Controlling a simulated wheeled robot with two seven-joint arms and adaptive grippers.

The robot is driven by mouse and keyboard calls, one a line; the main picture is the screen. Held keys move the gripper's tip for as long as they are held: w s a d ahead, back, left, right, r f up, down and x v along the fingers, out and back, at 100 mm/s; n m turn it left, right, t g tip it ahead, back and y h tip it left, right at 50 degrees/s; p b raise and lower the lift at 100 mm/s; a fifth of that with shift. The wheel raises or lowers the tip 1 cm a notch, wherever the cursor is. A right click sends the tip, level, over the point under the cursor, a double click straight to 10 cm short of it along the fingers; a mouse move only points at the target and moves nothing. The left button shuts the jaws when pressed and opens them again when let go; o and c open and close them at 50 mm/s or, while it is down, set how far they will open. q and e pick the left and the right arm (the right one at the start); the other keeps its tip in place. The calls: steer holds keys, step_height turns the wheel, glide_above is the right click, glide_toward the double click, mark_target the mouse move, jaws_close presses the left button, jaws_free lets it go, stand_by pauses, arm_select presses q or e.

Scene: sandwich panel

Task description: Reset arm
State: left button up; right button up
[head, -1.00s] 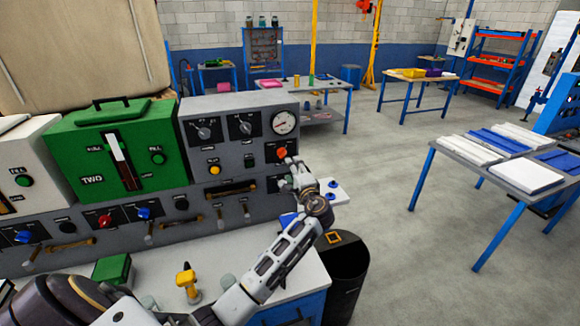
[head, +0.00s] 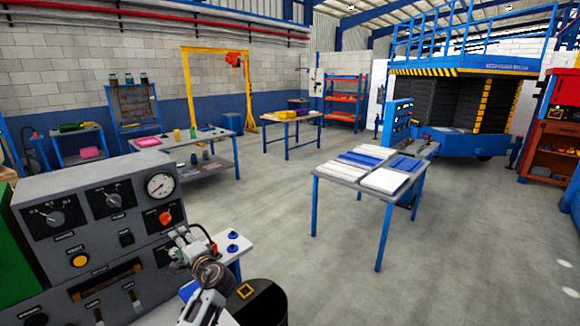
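My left arm rises from the bottom edge in the head view, and its gripper (head: 186,238) is beside the right end of the grey control panel (head: 95,225). The gripper is close to the orange-red knob (head: 165,217) on the panel but looks apart from it. The fingers are small and seen at an angle, so I cannot tell whether they are open; nothing is seen held. My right gripper is not in view.
A white bench top with blue knobs (head: 233,248) lies beside the gripper. A dark bin (head: 262,305) stands just right of it. A table with white and blue panels (head: 345,178) stands further right. The floor between is clear. A blue lift platform (head: 465,70) stands behind.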

arm_select(q)
steer(key=s+d+f+n+g+h, duration=0.2)
steer(key=s+d+f+h, duration=0.1)
steer(key=s+f, duration=0.5)
steer(key=s+d+f+n+g+h, duration=0.2)
steer(key=s+f+h, duration=0.2)
steer(key=s+f, duration=0.45)
steer(key=s+d+f+n+g+h, duration=0.1)
steer(key=s+d+g+h, duration=0.15)
steer(key=s+d, duration=0.45)
steer(key=s+d+f+n+g+h, duration=0.1)
steer(key=s+d+h, duration=0.25)
steer(key=s, duration=0.75)
step_height(320, 180, down, 33)
steer(key=s+g, duration=0.2)
steer(key=s+a+f, duration=0.2)
steer(key=s+f, duration=0.8)
steer(key=s, duration=0.1)
steer(key=s+a+f, duration=0.2)
steer(key=s+f, duration=0.8)
steer(key=s, duration=0.1)
steer(key=shift+s+a+f+m+g+b, duration=0.2)
steer(key=shift+s+a+m+g+b, duration=0.1)
steer(key=shift+a+g+b, duration=0.1)
